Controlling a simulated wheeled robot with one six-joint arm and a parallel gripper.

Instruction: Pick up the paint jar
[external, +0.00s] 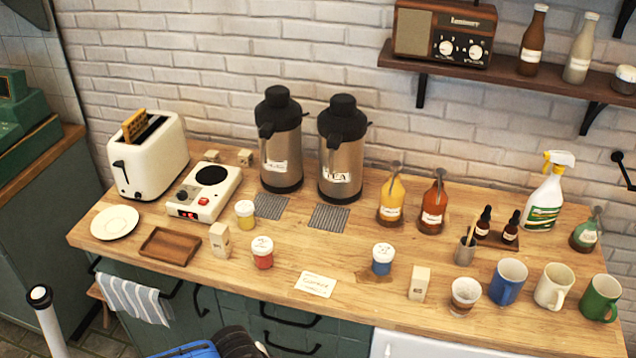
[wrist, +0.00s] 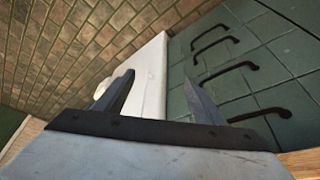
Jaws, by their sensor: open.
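Three small white-lidded paint jars stand upright on the wooden counter (external: 330,280) in the external view. The yellow jar (external: 245,214) is by the hot plate. The red jar (external: 262,254) is in front of it, and the blue jar (external: 382,260) is farther right, on a brown stain. The task does not say which jar. My gripper (wrist: 158,80) shows in the wrist view with two dark fingers apart and nothing between them. It faces a white panel (wrist: 152,72) and green cabinet fronts, and no jar shows there. The external view does not clearly show my gripper.
Small cream boxes stand beside the red jar (external: 220,240) and right of the blue jar (external: 419,284). A white card (external: 316,284) lies between those jars. A wooden tray (external: 170,246) is at left, and mugs (external: 508,282) crowd the right. Two tall flasks (external: 341,150) stand behind.

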